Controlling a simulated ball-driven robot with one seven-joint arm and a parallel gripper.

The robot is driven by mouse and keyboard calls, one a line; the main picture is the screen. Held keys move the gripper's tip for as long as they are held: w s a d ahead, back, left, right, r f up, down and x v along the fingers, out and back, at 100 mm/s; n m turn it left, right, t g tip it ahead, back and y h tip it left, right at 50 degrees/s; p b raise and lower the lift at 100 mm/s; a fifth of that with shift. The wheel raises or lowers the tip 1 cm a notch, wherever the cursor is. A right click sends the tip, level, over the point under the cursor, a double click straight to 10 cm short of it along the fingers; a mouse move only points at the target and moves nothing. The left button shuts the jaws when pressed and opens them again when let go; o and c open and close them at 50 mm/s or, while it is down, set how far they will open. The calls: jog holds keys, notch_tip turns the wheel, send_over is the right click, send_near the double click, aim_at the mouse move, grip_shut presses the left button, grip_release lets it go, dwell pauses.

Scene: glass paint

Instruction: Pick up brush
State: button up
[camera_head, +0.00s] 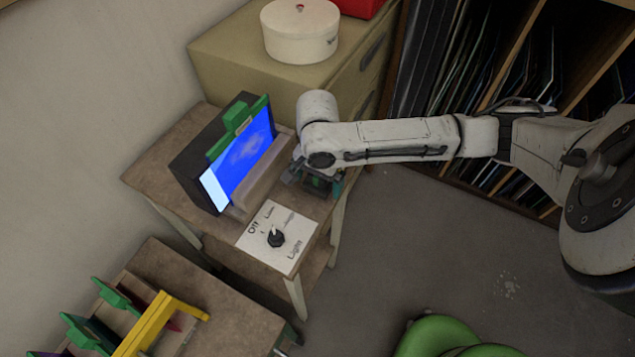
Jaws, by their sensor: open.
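No brush can be made out in the head view. My gripper (316,180) hangs at the end of my white arm, low over the right edge of the small wooden table (160,170). It points down and is open. My arm's wrist hides most of it, and I cannot tell whether anything lies between or under the fingers.
On the table stand a dark box with a lit blue glass panel (245,155) in a green clip, and a white switch plate with a black knob (277,238). A cabinet with a round white tin (300,35) is behind. A lower bench (235,320) holds green-clipped panels and a yellow frame (150,325).

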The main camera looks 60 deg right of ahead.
jog(key=shift+f, duration=0.3)
jog(key=shift+c, duration=0.3)
jog(key=c, duration=1.1)
jog(key=shift+r, duration=0.1)
jog(key=shift+r, duration=0.6)
jog(key=shift+s+a+r+p, duration=0.1)
jog(key=shift+s+r+p, duration=0.55)
jog(key=shift+s+r, duration=1.5)
jog(key=shift+s+a+r+p, duration=0.1)
jog(key=shift+s+r+p, duration=0.6)
jog(key=shift+s+r, duration=1.45)
jog(key=shift+s+a+r+p, duration=0.1)
jog(key=shift+s+r+p, duration=0.55)
jog(key=shift+s+r, duration=1.5)
